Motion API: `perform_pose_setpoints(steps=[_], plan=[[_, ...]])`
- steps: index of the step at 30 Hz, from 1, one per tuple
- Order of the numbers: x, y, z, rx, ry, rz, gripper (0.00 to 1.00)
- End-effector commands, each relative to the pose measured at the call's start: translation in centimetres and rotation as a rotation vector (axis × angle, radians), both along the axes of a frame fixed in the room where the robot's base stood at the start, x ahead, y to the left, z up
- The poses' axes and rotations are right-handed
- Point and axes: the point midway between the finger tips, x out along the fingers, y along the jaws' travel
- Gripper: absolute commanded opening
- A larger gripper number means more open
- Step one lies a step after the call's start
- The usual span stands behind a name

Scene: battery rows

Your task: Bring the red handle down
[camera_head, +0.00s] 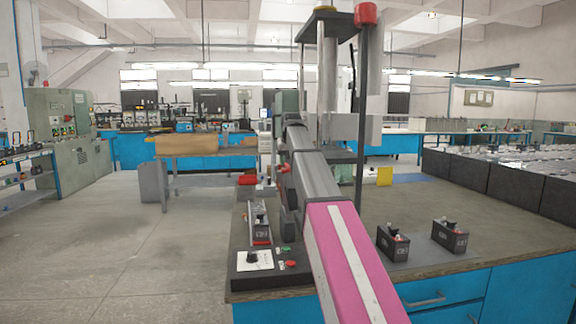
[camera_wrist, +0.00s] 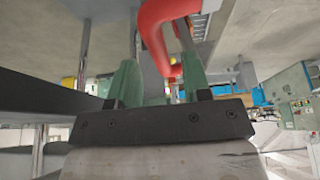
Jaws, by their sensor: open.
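In the wrist view a bent red handle (camera_wrist: 153,33) curves down from the top, and its lower end shows in the gap between my fingers. My gripper (camera_wrist: 160,75) has two green fingers standing apart, with no visible grip on the handle. I cannot tell how far beyond the fingertips the handle lies. In the head view my arm reaches toward a tall press with metal columns (camera_head: 327,80). A red cylindrical end (camera_head: 365,14) shows at the press top; I cannot tell whether it belongs to the same handle. My gripper is mostly hidden behind my arm there.
The workbench (camera_head: 430,198) carries two dark batteries (camera_head: 393,243) (camera_head: 450,236) at right. A battery fixture (camera_head: 260,222) and a control box (camera_head: 255,261) with a red button stand left of my arm. Black battery crates (camera_head: 480,172) line the right.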

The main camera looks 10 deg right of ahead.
Motion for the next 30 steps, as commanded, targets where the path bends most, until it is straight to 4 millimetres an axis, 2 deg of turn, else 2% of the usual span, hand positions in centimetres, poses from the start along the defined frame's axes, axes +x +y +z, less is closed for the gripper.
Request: perform_pose_setpoints(steps=[6, 15, 17, 19, 20, 30], plan=[[0.6, 0.0, -1.5, 0.000, 0.000, 0.000, 0.44], [0.7, 0.0, -1.6, 0.000, -0.001, 0.000, 0.44], [0.7, 0.0, -1.6, 0.000, -0.001, 0.000, 0.28], [0.7, 0.0, -1.6, 0.000, -0.001, 0.000, 0.05], [0.7, 0.0, -1.6, 0.000, -0.001, 0.000, 0.00], [0.7, 0.7, -1.6, -0.026, -0.001, 0.000, 0.00]])
